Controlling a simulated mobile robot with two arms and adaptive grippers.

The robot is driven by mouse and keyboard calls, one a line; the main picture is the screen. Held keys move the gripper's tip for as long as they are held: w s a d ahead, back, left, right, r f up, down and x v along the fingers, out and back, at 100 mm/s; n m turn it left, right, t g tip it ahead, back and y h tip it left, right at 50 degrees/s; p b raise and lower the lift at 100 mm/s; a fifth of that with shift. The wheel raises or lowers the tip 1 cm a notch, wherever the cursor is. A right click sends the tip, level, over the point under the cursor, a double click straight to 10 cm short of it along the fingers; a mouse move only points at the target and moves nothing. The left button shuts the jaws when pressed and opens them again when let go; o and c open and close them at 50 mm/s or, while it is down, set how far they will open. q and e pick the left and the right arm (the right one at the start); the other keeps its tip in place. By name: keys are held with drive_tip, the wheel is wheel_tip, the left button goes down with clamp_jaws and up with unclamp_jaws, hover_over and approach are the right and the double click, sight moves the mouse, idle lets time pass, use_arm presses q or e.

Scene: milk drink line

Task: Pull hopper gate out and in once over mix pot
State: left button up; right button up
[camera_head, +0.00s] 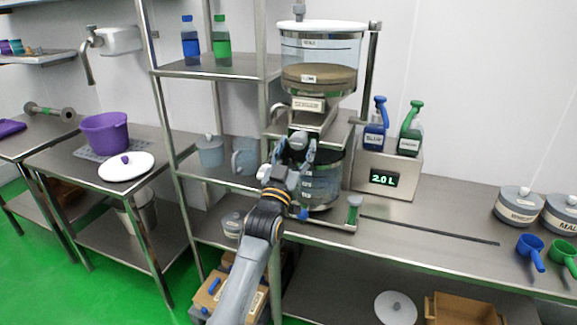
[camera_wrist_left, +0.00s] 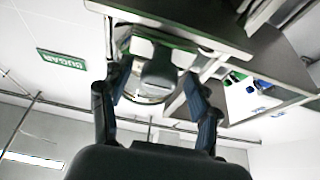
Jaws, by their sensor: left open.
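The clear hopper (camera_head: 318,48) with brown powder and a white lid stands high on a frame in the head view. Below it is the metal outlet with the gate (camera_head: 314,118). The mix pot (camera_head: 325,183), clear with a dark rim, stands under the outlet, partly hidden by my arm. My left gripper (camera_head: 297,150) is open just in front of the outlet, above the pot's near side. Contact cannot be told. My right gripper is not in view.
A scale display box (camera_head: 384,178) carrying blue and green pump bottles stands right of the pot. A shelf post (camera_head: 262,80) is close left of the hopper. A long dark rod (camera_head: 430,229) lies on the counter. Lidded pots (camera_head: 518,207) and scoops are farther right.

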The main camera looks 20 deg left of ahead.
use_arm(q)
drive_tip(key=v, duration=1)
idle(0.8)
drive_tip(key=s+d+f+m+g, duration=0.15)
drive_tip(key=f+g, duration=0.25)
drive_tip(key=f, duration=1.3)
drive_tip(key=s+f+n+g, duration=0.15)
drive_tip(key=f+g, duration=0.25)
drive_tip(key=f, duration=1.3)
drive_tip(key=s+f+m+g, duration=0.1)
drive_tip(key=s+f+g, duration=0.2)
drive_tip(key=s+f, duration=0.6)
drive_tip(key=s+f+g, duration=0.2)
drive_tip(key=s+f, duration=0.4)
drive_tip(key=f, duration=0.5)
drive_tip(key=s+a+f+g, duration=0.1)
drive_tip(key=s+f, duration=0.4)
drive_tip(key=s, duration=0.7)
drive_tip(key=s+a+f+g, duration=0.2)
drive_tip(key=s+f+g, duration=0.2)
drive_tip(key=s, duration=0.8)
drive_tip(key=s+a+f+m+g, duration=0.1)
drive_tip(key=s+f+g, duration=0.2)
drive_tip(key=s+f, duration=0.5)
drive_tip(key=s, duration=0.5)
drive_tip(key=shift+a+y, duration=0.35)
drive_tip(key=shift+y, duration=0.05)
